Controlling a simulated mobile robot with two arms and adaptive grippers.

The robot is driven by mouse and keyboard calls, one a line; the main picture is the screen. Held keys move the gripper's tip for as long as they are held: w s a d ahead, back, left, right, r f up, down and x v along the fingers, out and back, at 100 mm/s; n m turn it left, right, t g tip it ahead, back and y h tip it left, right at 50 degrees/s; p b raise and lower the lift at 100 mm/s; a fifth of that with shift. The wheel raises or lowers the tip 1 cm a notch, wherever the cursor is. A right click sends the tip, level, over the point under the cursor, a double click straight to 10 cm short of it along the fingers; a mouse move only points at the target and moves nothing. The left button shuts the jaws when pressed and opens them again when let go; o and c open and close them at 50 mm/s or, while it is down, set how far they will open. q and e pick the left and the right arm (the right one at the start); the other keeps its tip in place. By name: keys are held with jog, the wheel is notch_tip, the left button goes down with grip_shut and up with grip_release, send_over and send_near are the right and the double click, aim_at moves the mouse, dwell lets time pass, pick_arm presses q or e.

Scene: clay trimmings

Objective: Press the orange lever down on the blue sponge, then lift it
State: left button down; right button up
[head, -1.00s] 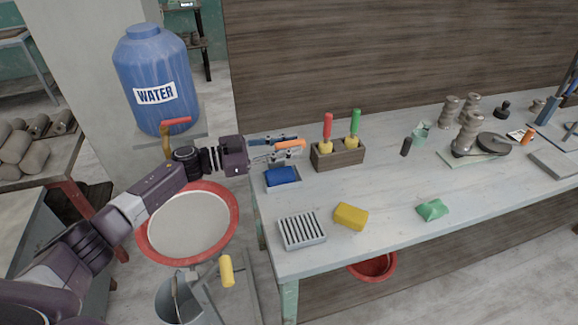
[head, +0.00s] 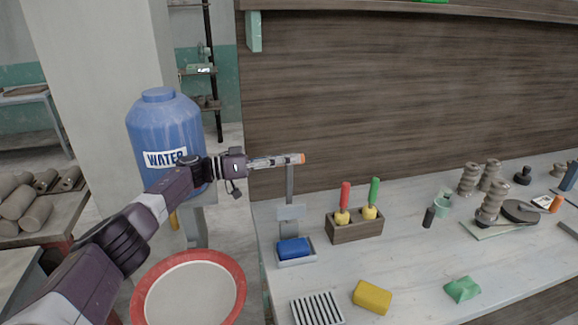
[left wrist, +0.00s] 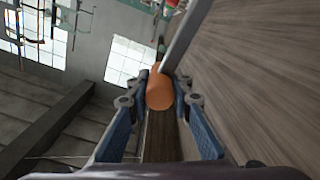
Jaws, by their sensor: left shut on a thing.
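My left gripper (head: 284,160) is shut on the orange lever (head: 302,158), whose end pokes out past the fingertips. In the left wrist view the orange lever (left wrist: 160,92) sits between the two fingers, with its grey arm running up from it. In the head view the grey arm stands raised from its base behind the sponge. The blue sponge (head: 293,247) lies in a small pale tray (head: 297,262) below, well apart from the lever. My right gripper is not in view.
A wooden block (head: 345,233) with red and green handled tools stands right of the sponge. A yellow block (head: 372,297), a slatted grey tray (head: 317,308) and a green block (head: 463,289) lie in front. A blue water barrel (head: 160,125) stands behind my left arm.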

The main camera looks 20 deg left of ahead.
pick_arm(q)
jog(key=shift+w+a+f, duration=0.25)
jog(key=shift+w, duration=0.05)
jog(key=c, duration=1.7)
grip_release()
jog(key=shift+w, duration=0.1)
jog(key=shift+c, duration=0.2)
jog(key=shift+r, duration=0.1)
jog(key=shift+a, duration=0.15)
jog(key=v, duration=1.2)
